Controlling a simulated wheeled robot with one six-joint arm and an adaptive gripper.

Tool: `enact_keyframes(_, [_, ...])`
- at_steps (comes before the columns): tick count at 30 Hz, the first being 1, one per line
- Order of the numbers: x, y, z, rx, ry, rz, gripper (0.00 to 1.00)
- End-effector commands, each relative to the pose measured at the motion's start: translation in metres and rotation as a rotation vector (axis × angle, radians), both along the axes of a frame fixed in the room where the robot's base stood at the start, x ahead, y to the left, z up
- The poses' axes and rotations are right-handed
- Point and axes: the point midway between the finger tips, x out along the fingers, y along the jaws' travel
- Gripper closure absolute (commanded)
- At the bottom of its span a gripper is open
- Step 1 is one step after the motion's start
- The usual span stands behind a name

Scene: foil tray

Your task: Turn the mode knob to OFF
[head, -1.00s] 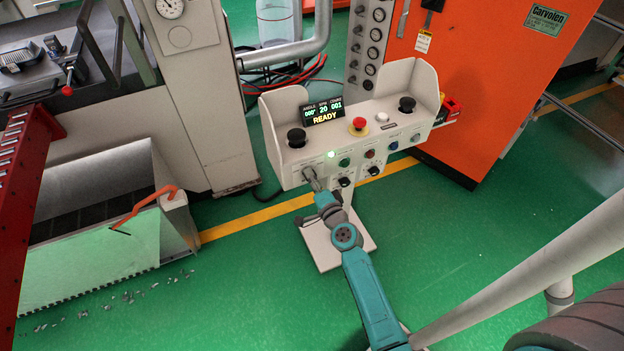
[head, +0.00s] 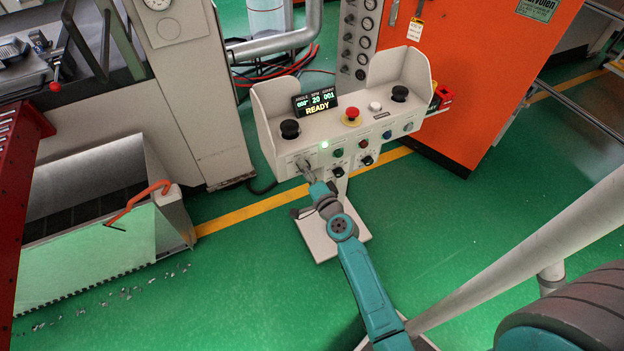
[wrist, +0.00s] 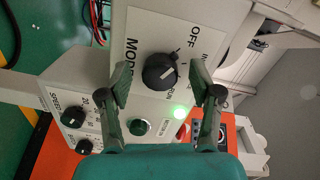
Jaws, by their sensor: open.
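My gripper (wrist: 160,76) is open, one finger on each side of the knob, with visible gaps between fingers and knob. In the head view my gripper (head: 307,170) is at the left of the control box's front face and hides the knob. The box's display (head: 315,103) reads READY.
A red emergency button (head: 352,117) and black palm buttons top the control box (head: 375,110). A green button (wrist: 139,127), a lit green lamp (wrist: 179,111) and speed knob (wrist: 73,117) lie near the mode knob. An orange cabinet (head: 465,90) stands right.

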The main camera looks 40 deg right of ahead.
Motion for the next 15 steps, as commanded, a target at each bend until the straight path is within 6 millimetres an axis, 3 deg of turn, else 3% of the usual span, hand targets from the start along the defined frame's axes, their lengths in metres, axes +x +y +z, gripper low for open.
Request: enact_keyframes(15, [-0.080,0.025,0.001,0.002,0.003,-0.001,0.36])
